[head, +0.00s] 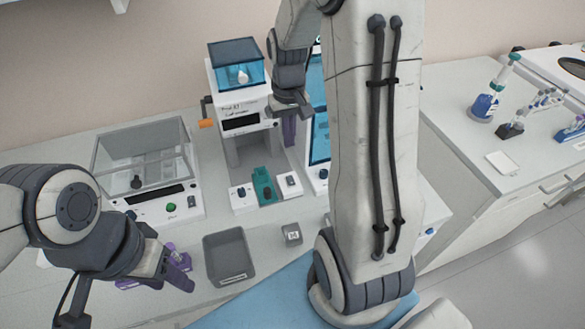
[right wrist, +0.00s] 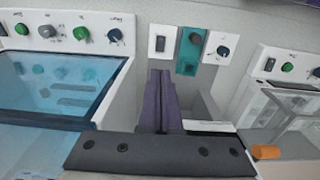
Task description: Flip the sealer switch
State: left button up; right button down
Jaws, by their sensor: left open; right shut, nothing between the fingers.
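The sealer (head: 243,112) is a white machine with a blue clear cover and an orange lever. Its front panel carries a blue knob, a teal part (head: 263,186) and a dark rocker switch (head: 290,181) at the right. In the right wrist view, the rocker switch (right wrist: 160,44) shows upright beside the teal part (right wrist: 189,52). My right gripper (head: 289,140) is shut and empty, above and behind the switch in the head view. Its purple fingertips (right wrist: 160,74) point toward the switch, apparently apart from it. My left gripper (head: 125,298) is open and empty at the lower left.
A machine with a clear lid (head: 140,150) stands left of the sealer. A blue-windowed machine (right wrist: 60,75) stands close on its other side, partly hidden by my right arm in the head view. A grey tray (head: 230,258) and a small grey box (head: 291,234) lie in front.

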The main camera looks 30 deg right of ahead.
aim_at(291, 178)
notch_tip(291, 178, down, 12)
jog(key=shift+s+d+f+p, duration=0.1)
jog(key=shift+f+p, duration=0.1)
jog(key=shift+p, duration=1.05)
jog(key=shift+f, duration=0.15)
jog(key=shift+f+b, duration=0.35)
jog(key=shift+r, duration=0.15)
jog(key=shift+s, duration=0.1)
